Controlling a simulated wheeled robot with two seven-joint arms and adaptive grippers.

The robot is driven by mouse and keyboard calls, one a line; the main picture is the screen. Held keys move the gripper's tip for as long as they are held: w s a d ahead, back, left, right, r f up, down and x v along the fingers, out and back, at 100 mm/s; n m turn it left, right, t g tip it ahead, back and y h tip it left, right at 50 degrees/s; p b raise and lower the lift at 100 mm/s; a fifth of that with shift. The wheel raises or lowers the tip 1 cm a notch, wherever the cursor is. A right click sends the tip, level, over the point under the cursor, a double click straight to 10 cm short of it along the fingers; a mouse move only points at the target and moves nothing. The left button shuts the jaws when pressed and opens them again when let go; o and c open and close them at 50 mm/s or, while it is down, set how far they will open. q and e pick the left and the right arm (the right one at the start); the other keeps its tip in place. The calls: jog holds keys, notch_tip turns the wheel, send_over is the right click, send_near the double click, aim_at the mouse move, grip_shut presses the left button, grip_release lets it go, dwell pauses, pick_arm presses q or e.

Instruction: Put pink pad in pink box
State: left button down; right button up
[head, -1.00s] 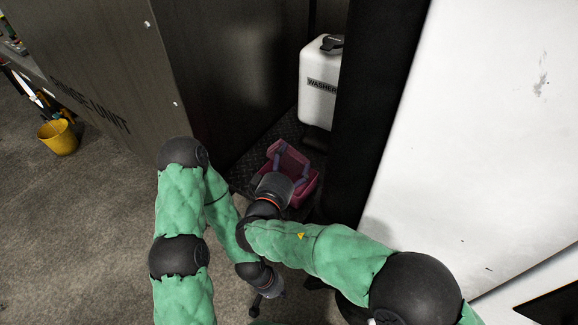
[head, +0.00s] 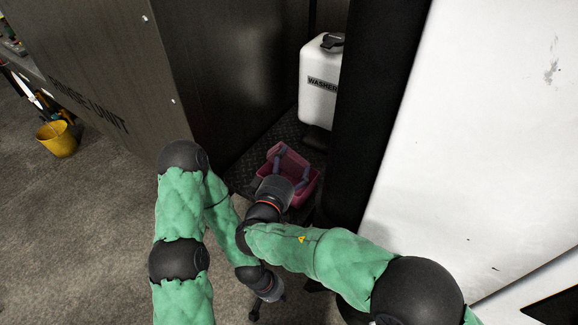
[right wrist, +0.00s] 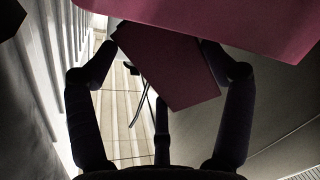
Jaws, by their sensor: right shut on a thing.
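The pink box (head: 309,194) stands open on a dark textured floor in the recess, in the middle of the head view. My right gripper (head: 292,166) is over the box, its fingers seen against the pink. In the right wrist view, my right gripper (right wrist: 160,58) is shut on the dark pink pad (right wrist: 172,70), held between its fingers. A larger pink surface, likely the box (right wrist: 235,22), fills the top of that view. I cannot tell pad from box in the head view. My left gripper (head: 267,300) is low, clear of the box, with its fingers apart and empty.
A white washer container (head: 318,95) stands behind the box. The dark rinse unit (head: 100,70) is on the left, and a black post (head: 370,120) and white panel (head: 480,130) are on the right. A yellow bucket (head: 57,139) stands far left on open floor.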

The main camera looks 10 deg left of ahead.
pick_arm(q)
jog(key=shift+f, duration=0.35)
pick_arm(e)
jog(key=shift+f, duration=0.15)
jog(key=o, duration=0.9)
pick_arm(q)
jog(key=shift+r, duration=0.15)
